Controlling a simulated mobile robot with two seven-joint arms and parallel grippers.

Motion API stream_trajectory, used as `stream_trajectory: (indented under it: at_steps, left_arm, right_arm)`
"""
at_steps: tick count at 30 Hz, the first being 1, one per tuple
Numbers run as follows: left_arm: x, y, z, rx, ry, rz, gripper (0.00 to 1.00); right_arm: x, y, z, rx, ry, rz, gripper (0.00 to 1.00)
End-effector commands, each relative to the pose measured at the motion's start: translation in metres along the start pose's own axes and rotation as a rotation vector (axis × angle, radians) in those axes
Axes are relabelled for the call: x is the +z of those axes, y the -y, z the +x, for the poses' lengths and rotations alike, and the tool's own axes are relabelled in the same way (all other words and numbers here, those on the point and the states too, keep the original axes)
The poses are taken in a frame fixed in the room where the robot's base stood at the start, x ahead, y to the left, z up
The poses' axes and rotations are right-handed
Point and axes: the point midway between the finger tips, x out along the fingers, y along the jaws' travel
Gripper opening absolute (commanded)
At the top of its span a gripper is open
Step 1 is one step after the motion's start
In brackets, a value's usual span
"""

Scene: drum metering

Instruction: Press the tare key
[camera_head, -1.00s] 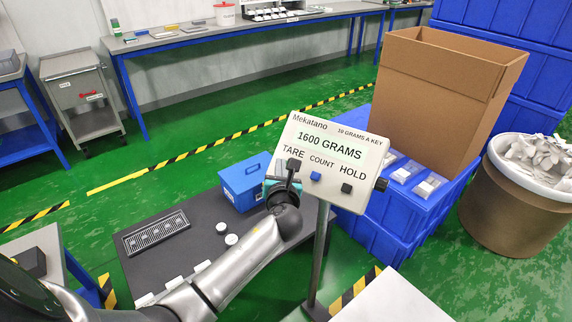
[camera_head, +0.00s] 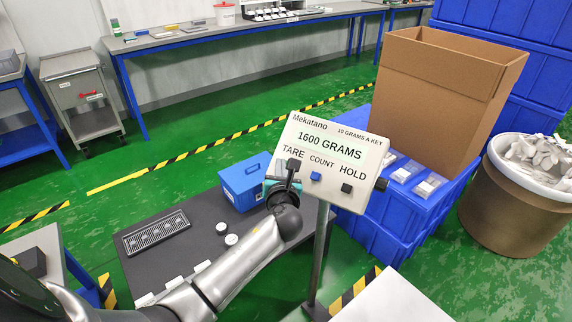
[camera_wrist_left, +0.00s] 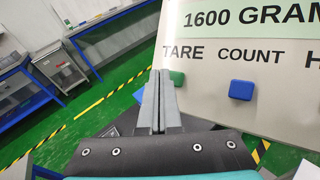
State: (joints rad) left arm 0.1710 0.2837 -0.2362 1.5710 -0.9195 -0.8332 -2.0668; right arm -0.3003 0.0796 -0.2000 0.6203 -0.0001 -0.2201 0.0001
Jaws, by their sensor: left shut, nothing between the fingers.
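The scale's display head (camera_head: 322,144) reads "1600 GRAMS" and has TARE, COUNT and HOLD labels. The green tare key (camera_wrist_left: 177,78) shows in the left wrist view below "TARE", partly covered by my fingers; in the head view the fingers hide it. My left gripper (camera_head: 293,164) is shut and empty, its tips in front of the panel at the tare key. In the left wrist view the fingertips (camera_wrist_left: 160,75) overlap the key's left side; I cannot tell whether they touch it. My right gripper is not in view.
The blue count key (camera_head: 315,176) and black hold key (camera_head: 347,188) sit to the right on the panel. A post (camera_head: 318,250) carries the display. A blue box (camera_head: 244,182) stands on the dark platform behind the gripper. A cardboard box (camera_head: 440,95) stands behind the display.

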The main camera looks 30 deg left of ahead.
Motion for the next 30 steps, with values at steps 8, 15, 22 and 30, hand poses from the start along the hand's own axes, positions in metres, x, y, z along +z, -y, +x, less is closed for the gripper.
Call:
stream_trajectory:
  at_steps: [8,15,22,30]
  left_arm:
    - [-0.0037,0.0038,0.0056,0.001,0.001,0.001,0.0]
    - [-0.004,0.0043,0.006,0.0,0.001,0.0,0.0]
    - [-0.0047,0.0048,0.0065,0.0,0.0,0.0,0.0]
    - [-0.0065,0.0065,0.0087,0.0,0.0,0.0,0.0]
  right_arm:
    - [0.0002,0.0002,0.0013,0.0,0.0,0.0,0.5]
    - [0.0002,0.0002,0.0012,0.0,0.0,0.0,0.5]
    - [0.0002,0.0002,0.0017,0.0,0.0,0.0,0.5]
    - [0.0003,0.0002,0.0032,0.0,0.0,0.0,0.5]
